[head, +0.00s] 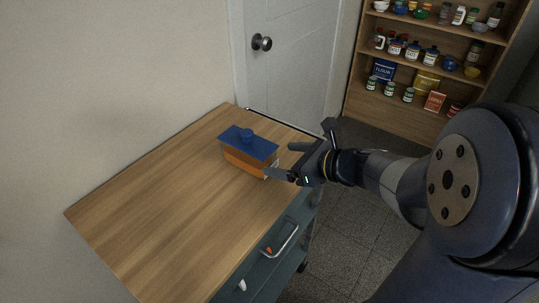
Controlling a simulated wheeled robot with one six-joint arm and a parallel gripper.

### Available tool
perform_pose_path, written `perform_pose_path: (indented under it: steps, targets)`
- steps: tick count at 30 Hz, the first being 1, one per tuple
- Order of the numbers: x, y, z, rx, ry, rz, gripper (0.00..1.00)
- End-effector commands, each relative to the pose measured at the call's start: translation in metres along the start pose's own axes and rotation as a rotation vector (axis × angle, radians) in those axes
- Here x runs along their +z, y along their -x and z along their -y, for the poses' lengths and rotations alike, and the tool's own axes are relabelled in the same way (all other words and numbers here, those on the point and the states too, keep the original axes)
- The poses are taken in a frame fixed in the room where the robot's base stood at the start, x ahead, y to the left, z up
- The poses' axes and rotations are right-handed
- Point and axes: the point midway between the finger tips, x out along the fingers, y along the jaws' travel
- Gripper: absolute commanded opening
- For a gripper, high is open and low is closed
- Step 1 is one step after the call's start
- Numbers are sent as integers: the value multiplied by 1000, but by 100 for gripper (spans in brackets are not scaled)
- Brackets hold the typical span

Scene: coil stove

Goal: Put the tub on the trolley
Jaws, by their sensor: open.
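The tub (244,163) is an orange-brown box with a blue lid and a round blue knob on top. It stands upright on the wooden top of the trolley (170,214), towards the far right edge. My gripper (281,162) is open at the right of the tub, with its fingers pointing left. The nearer finger overlaps the tub's lower right corner in the picture. I cannot tell whether it touches the tub.
The trolley's teal front has a metal handle (282,243). A white door (292,60) with a round knob stands behind. A shelf unit (360,104) with several jars, bowls and boxes is at the back right. The trolley top's left and front are clear.

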Motion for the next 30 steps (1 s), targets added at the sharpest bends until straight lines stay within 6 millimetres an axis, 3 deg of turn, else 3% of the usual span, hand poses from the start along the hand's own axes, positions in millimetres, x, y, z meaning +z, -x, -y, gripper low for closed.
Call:
perform_pose_path:
  steps: [3,9,26,30]
  targets:
    - [1,17,1,-3,0,2,84]
    - [0,30,0,-1,0,0,84]
    - [0,31,0,1,0,0,84]
    - [0,31,0,1,0,0,73]
